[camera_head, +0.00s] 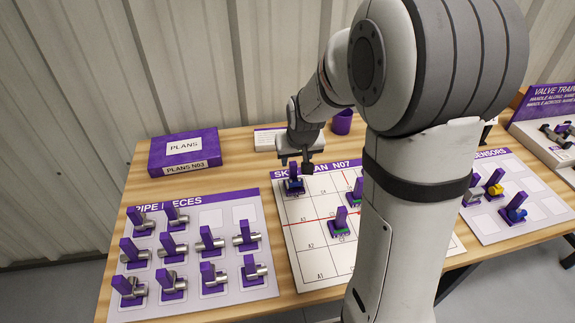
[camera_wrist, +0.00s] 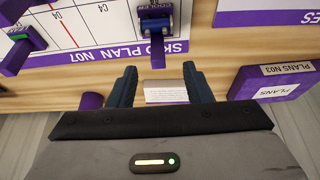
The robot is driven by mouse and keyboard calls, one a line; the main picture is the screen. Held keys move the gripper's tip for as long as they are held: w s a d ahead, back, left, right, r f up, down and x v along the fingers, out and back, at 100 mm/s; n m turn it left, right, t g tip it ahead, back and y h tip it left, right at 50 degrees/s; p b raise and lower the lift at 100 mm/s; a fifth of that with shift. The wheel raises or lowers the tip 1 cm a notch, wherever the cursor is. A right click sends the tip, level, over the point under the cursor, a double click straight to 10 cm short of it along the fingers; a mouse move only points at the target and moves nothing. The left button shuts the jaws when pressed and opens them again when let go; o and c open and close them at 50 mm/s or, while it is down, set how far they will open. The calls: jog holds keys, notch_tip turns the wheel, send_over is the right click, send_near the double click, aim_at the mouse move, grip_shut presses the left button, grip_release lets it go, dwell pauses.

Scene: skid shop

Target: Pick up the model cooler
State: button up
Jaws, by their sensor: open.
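The model cooler (camera_head: 293,184) is a dark blue block with a purple upright handle. It stands at the back left of the white skid plan board (camera_head: 307,214). In the wrist view the cooler (camera_wrist: 155,22) is at the top centre, beside the word COOLER. My gripper (camera_head: 299,163) is just above and behind the cooler in the head view. In the wrist view my gripper (camera_wrist: 160,78) has its two fingers apart with nothing between them. The cooler lies beyond the fingertips, apart from them.
A pipe pieces board (camera_head: 215,217) is at left, a sensors board (camera_head: 537,190) at right. A purple plans box (camera_head: 185,152) and a purple cup (camera_head: 342,123) are at the back. My arm hides part of the table.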

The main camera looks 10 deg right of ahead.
aim_at(294, 165)
jog(key=shift+w+d+r+p+x, duration=0.1)
jog(key=shift+w+p+x, duration=0.1)
jog(key=shift+x, duration=1.25)
jog(key=shift+w+d+r+p+x, duration=0.1)
jog(key=shift+w+p+x, duration=0.05)
jog(key=shift+x, duration=1.25)
jog(key=shift+w+p+x, duration=0.15)
jog(key=shift+w+x, duration=0.05)
jog(key=shift+x, duration=1.25)
jog(key=shift+c, duration=0.3)
grip_shut()
jog(key=shift+r, duration=0.1)
